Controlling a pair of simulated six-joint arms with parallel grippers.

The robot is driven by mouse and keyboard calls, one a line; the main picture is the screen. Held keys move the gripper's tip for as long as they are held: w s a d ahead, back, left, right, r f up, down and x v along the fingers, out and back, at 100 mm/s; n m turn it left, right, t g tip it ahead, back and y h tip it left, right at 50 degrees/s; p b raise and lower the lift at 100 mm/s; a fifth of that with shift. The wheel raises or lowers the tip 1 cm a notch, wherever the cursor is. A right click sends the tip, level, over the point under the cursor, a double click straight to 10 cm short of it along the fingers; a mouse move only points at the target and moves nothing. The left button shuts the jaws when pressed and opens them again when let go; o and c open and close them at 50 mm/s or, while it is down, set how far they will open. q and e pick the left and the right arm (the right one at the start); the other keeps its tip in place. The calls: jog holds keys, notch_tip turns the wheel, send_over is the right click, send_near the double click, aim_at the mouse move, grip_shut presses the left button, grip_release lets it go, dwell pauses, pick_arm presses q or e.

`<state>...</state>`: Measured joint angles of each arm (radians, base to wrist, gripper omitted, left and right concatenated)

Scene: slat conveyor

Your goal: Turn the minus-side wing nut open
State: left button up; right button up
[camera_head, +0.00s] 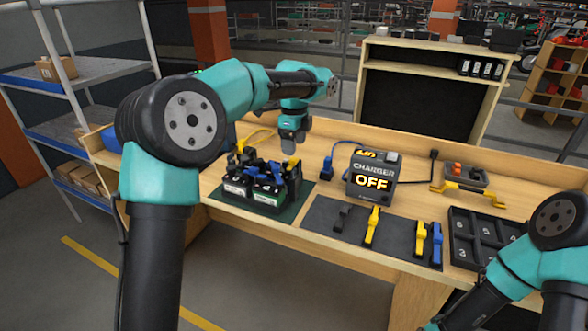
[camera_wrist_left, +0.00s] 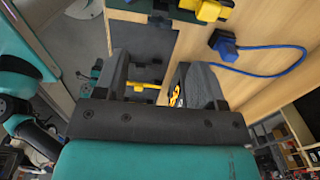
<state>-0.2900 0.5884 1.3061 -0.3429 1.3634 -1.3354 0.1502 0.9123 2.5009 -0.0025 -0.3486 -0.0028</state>
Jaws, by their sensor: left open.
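The battery (camera_head: 236,186) sits on a green mat at the left of the bench, with dark, yellow and blue parts crowded on its top. The minus-side wing nut is too small to pick out among them. My left gripper (camera_head: 289,146) hangs above and behind the battery's right part, pointing down and apart from the bench. In the left wrist view my left gripper (camera_wrist_left: 150,82) is open, its two dark fingers spread with nothing held. A yellow part (camera_wrist_left: 146,86) shows beyond, between the fingers. My right arm enters at the lower right; its fingers are out of the picture.
The charger (camera_head: 372,176) reads OFF right of the battery. A dark mat (camera_head: 325,215) holds yellow and blue tools. A black numbered tray (camera_head: 463,224) lies to the right. A blue clamp (camera_head: 326,165) with cable lies near the charger; it also shows in the wrist view (camera_wrist_left: 224,44).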

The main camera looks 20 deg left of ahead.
aim_at(294, 170)
pick_arm(q)
notch_tip(294, 170, down, 9)
jog(key=shift+f, duration=0.1)
dwell(0.3)
jog(key=c, duration=0.9)
jog(key=shift+c, duration=0.2)
